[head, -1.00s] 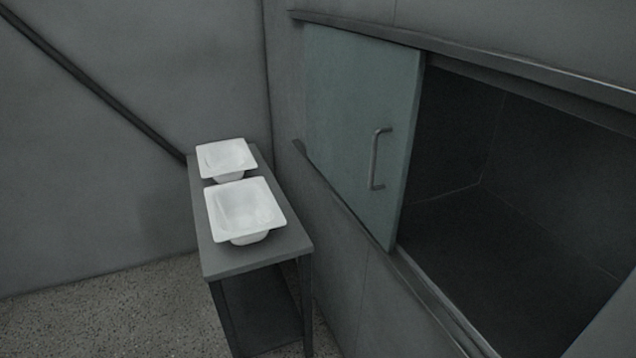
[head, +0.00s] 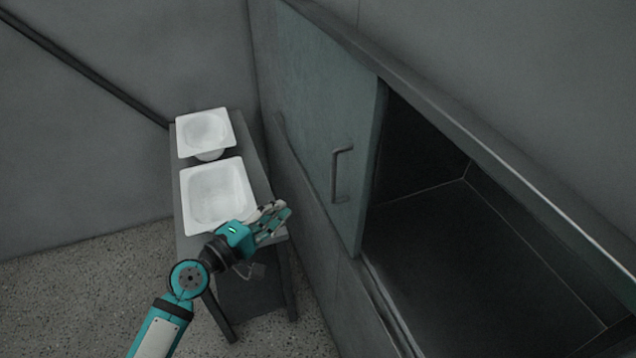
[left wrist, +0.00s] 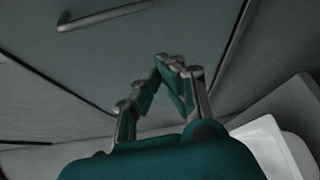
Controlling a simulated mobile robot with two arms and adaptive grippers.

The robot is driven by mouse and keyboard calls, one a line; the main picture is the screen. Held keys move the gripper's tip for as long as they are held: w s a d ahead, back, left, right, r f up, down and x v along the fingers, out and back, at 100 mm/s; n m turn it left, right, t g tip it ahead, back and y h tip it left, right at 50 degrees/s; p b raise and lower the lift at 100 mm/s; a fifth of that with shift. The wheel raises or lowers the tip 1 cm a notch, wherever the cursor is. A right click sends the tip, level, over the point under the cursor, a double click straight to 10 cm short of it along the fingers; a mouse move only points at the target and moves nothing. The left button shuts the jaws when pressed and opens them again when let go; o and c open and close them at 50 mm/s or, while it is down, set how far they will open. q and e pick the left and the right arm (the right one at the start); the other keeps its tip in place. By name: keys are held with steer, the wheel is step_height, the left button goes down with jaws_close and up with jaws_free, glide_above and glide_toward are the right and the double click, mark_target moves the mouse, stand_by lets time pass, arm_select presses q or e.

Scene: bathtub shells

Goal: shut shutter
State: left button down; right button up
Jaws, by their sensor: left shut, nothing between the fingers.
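The shutter (head: 318,110) is a grey-green sliding panel in the wall on the right. It covers the left part of a dark opening (head: 470,240), whose right part is uncovered. Its grey bar handle (head: 336,174) is near its right edge. The shutter (left wrist: 190,28) and handle (left wrist: 104,15) also show in the left wrist view, the handle at top left. My left gripper (head: 280,214) is shut and empty, below and left of the handle and apart from it. Its fingertips (left wrist: 172,64) meet in the left wrist view. My right gripper is not in view.
A narrow dark table (head: 192,238) stands left of the shutter with two white basin shells (head: 216,194) (head: 205,132) on it. My left gripper is close to the table's near end. A rail (head: 470,120) runs above the opening, and a ledge (head: 385,305) below it.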

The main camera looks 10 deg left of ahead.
arm_select(q)
steer(key=p+x, duration=0.3)
steer(key=x, duration=0.7)
steer(key=s+d+p, duration=0.1)
steer(key=s+d+r+p, duration=0.1)
steer(key=s, duration=0.1)
steer(key=shift+s+d, duration=0.1)
steer(key=shift+d, duration=0.2)
steer(key=shift+f, duration=0.1)
